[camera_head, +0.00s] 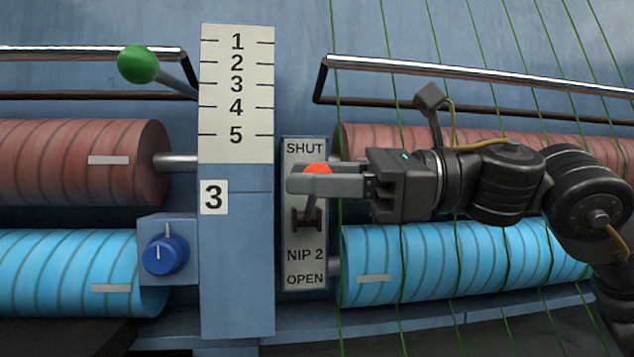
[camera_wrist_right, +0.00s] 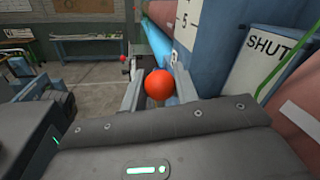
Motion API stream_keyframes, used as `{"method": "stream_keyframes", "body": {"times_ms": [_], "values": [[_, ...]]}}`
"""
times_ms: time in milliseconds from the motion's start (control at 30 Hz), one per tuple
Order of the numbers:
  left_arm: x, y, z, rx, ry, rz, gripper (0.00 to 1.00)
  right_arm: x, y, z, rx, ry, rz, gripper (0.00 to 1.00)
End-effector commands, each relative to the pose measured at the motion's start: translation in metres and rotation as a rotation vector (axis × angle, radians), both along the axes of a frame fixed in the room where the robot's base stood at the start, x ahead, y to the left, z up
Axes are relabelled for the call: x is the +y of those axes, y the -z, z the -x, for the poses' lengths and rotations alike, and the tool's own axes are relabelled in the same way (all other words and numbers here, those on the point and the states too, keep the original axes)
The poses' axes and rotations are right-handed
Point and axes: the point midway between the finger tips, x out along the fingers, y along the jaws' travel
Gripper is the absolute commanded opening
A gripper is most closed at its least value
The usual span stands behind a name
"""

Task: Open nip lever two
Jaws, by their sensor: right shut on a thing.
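The nip 2 lever has a red ball knob (camera_head: 317,169) on a short stem that rises from a dark pivot (camera_head: 307,219). Its pale plate (camera_head: 304,267) reads SHUT at the top and OPEN at the bottom. The knob is up near the SHUT end. My right gripper (camera_head: 306,184) comes in from the right and is shut on the red knob, its fingers covering part of it. In the right wrist view the knob (camera_wrist_right: 159,84) sits between the two fingers. My left gripper is not in view.
A blue post carries a numbered scale (camera_head: 237,148). A green-knobbed lever (camera_head: 138,64) and a blue dial (camera_head: 165,255) are to its left. Red rollers (camera_head: 80,140) lie above cyan rollers (camera_head: 60,265). Green strands run down behind my right arm. Metal rails (camera_head: 480,79) cross above.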

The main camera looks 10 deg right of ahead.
Motion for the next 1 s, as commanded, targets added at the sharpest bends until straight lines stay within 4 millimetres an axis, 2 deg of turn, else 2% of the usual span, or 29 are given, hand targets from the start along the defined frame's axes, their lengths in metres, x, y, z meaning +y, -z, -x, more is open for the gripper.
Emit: {"method": "stream_keyframes", "body": {"times_ms": [33,100,400,700,1000], "values": [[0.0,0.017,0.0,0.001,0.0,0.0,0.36,0.0,0.012,0.002,-0.032,-0.001,-0.003,0.0],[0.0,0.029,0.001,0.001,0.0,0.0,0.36,0.0,0.018,0.005,-0.082,-0.001,-0.002,0.0],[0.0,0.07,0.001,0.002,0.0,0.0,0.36,0.001,0.04,0.013,-0.274,-0.002,0.0,0.0],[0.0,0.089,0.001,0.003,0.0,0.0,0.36,0.001,0.056,0.014,-0.265,-0.001,0.006,0.0],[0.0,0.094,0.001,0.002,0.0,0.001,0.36,0.001,0.061,0.013,-0.262,-0.001,0.007,0.0]]}}
